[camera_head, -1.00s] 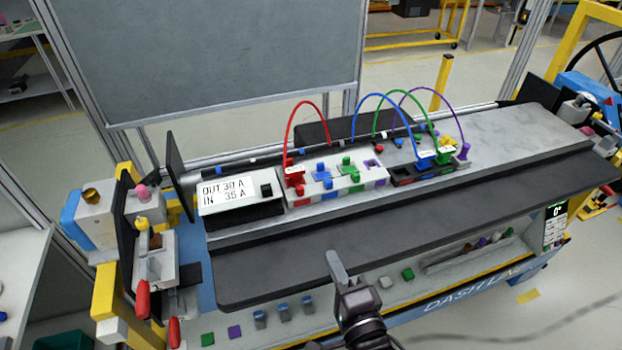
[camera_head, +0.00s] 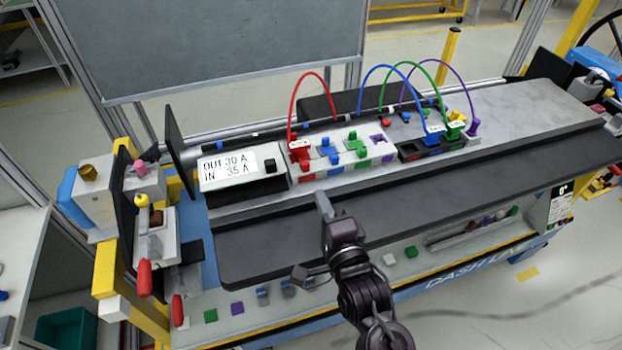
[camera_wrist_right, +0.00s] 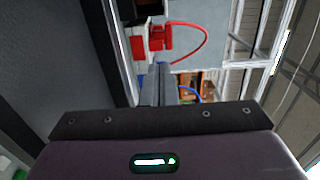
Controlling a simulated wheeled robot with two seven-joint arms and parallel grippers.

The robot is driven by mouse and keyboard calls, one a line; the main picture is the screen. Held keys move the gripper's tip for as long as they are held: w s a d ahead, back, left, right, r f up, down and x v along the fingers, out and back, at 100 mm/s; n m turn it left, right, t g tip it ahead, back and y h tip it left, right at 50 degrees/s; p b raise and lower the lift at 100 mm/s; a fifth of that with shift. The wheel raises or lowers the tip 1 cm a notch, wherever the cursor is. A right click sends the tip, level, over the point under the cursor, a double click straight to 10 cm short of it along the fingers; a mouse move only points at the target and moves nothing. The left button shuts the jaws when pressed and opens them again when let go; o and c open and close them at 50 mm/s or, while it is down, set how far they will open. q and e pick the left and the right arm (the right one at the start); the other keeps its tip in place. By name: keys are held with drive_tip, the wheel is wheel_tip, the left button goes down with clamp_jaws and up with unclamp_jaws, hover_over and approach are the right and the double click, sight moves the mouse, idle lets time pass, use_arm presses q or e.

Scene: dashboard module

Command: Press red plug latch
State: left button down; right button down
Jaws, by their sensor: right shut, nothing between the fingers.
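The red plug (camera_head: 300,153) with a white label sits at the left end of the white socket block (camera_head: 337,169), and a red cable loops up from it. In the right wrist view the red plug (camera_wrist_right: 161,38) and its red cable show just beyond my fingertips. My right gripper (camera_head: 323,203) is shut and empty, over the dark front strip, in front of and below the red plug and apart from it. Its closed fingers also show in the right wrist view (camera_wrist_right: 155,85). The plug's latch is too small to make out. My left gripper is out of view.
A white box with a display reading OUT 30 A, IN 35 A (camera_head: 229,163) stands left of the socket block. Blue, green and purple cables arch to a dark block (camera_head: 422,151) at the right. A dark upright panel (camera_head: 176,150) stands at the left.

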sight(306, 167)
drive_tip(key=b+x, duration=0.1)
drive_tip(key=x, duration=0.5)
drive_tip(key=shift+w+a+b, duration=0.2)
drive_tip(key=shift+w+b, duration=0.2)
drive_tip(key=shift+w, duration=0.15)
